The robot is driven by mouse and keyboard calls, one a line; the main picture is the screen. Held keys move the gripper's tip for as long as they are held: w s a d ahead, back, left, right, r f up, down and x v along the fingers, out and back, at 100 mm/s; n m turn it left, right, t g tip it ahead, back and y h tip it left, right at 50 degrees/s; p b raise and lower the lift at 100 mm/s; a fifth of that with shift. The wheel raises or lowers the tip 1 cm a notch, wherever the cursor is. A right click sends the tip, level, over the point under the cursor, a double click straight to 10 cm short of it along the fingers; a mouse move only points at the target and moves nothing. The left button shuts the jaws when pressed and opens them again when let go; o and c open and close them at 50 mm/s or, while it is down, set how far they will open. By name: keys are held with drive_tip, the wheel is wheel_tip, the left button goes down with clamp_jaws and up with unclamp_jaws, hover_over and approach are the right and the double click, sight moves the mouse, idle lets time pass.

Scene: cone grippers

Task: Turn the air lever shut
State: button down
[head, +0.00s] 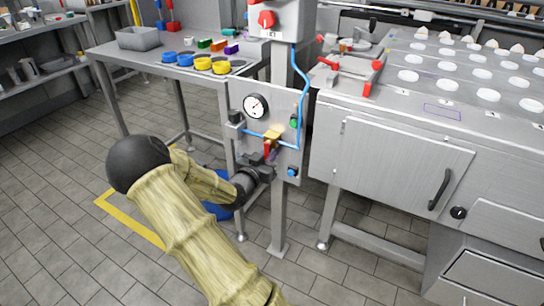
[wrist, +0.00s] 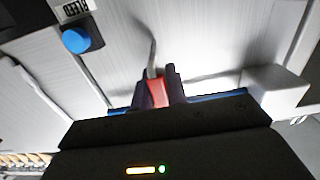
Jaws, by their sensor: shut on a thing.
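The air lever (head: 268,148) is a small red handle below a brass valve body (head: 272,135) on the grey upright panel (head: 286,150). It points downward from the valve in the head view. My gripper (head: 266,160) is at the panel, with its dark fingers around the handle. In the wrist view the red lever (wrist: 158,90) shows between the two fingertips (wrist: 158,84), and my gripper is shut on it. The fingers and gripper body hide part of the lever and the valve.
A round gauge (head: 256,106), a green button (head: 294,122) and a blue knob (head: 291,172) sit close by on the panel. The knob also shows in the wrist view (wrist: 76,40). A blue hose (head: 304,75) runs down the panel's right side. A steel cabinet (head: 390,165) stands right.

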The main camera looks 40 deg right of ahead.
drive_tip(key=shift+w+a, duration=0.1)
idle(0.4)
drive_tip(key=c, duration=1.4)
unclamp_jaws()
drive_tip(key=shift+a, duration=0.1)
drive_tip(key=p+v, duration=0.3)
drive_tip(key=v, duration=1.4)
drive_tip(key=shift+p, duration=0.3)
drive_tip(key=shift+a+f, duration=0.1)
